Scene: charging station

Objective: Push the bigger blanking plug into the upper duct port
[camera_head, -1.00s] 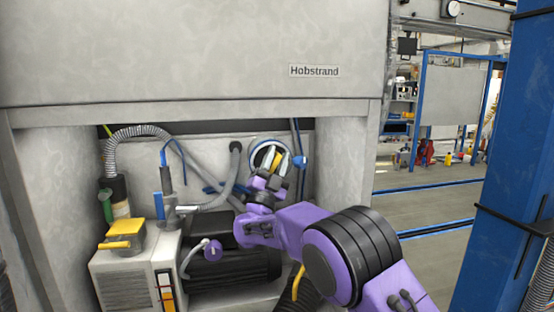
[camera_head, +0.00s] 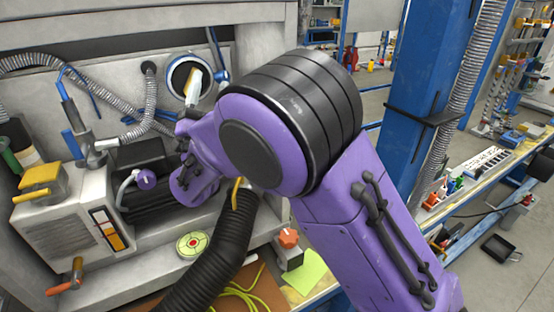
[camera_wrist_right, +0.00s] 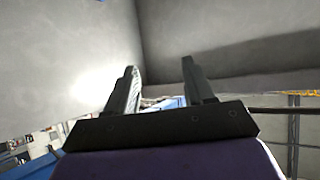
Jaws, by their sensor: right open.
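The upper round port (camera_head: 172,76) has a pale rim and a dark middle, and sits in the back wall of the recess. A slim cream piece with a yellow edge (camera_head: 193,87) shows in front of it. I cannot tell whether this is the bigger blanking plug's grip or one of my fingers. No other plug can be made out for sure. My right gripper is mostly hidden behind my purple arm in the head view. In the right wrist view my right gripper (camera_wrist_right: 159,64) is open, with nothing between its fingers. My left gripper is not in view.
A grey pump unit with a yellow cap (camera_head: 40,185) and a dark motor stand left of my arm. A thick black hose (camera_head: 215,265) rises in front. A round target-marked disc (camera_head: 193,245) and an orange-knobbed box (camera_head: 289,240) sit on the ledge. A blue post (camera_head: 425,90) stands right.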

